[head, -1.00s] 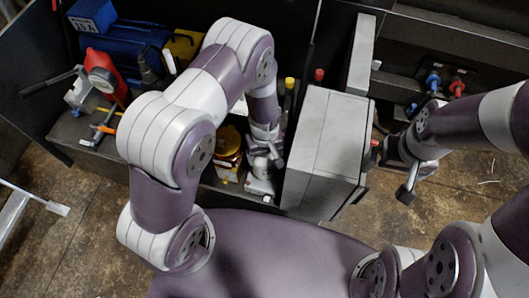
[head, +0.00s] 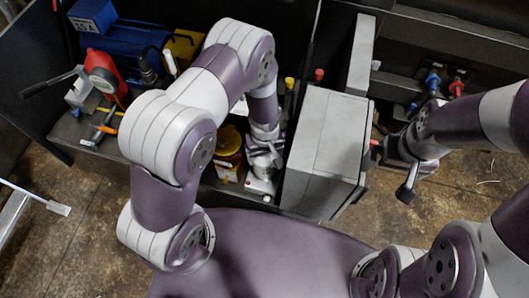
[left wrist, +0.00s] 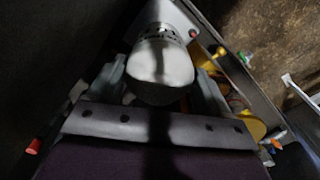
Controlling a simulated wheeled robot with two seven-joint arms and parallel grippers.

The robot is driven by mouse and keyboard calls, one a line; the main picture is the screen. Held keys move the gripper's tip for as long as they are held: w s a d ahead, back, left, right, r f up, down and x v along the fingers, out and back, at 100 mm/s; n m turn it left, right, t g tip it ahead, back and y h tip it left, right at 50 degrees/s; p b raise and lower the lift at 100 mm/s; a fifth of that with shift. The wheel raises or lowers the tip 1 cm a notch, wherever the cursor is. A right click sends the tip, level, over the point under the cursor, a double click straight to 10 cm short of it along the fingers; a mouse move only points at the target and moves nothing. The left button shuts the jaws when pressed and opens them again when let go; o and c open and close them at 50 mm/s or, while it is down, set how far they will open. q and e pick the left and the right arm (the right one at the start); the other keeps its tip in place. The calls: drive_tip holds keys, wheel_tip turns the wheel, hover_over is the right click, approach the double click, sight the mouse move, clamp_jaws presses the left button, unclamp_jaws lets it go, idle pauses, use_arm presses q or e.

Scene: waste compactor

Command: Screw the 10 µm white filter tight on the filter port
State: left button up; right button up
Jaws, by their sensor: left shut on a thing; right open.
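The white filter (left wrist: 160,65) shows end-on in the left wrist view, with a perforated metal band at its far end. My left gripper (left wrist: 163,85) is shut on it, one finger on each side. In the head view my left gripper (head: 264,152) points down beside the grey cabinet, and it hides most of the filter. The light-coloured base of the filter port (head: 260,186) shows just below it. The threads and the 10 µm marking cannot be made out. My right gripper (head: 392,168) is open and empty, right of the cabinet.
The grey cabinet (head: 322,140) stands close on the right of my left gripper. An amber jar (head: 228,148) is close on its left.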

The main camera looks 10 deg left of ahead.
use_arm(q)
drive_tip(key=shift+f+b, duration=0.65)
drive_tip(key=shift+f, duration=0.2)
idle(0.3)
idle(1.1)
drive_tip(key=shift+f, duration=0.15)
idle(0.4)
drive_tip(key=shift+o, duration=0.3)
drive_tip(key=m+p, duration=0.1)
drive_tip(key=m, duration=0.1)
drive_tip(key=shift+m, duration=0.3)
drive_tip(key=shift+c, duration=0.6)
drive_tip(key=shift+m, duration=0.9)
drive_tip(key=shift+a+m, duration=0.1)
drive_tip(key=shift+m, duration=0.3)
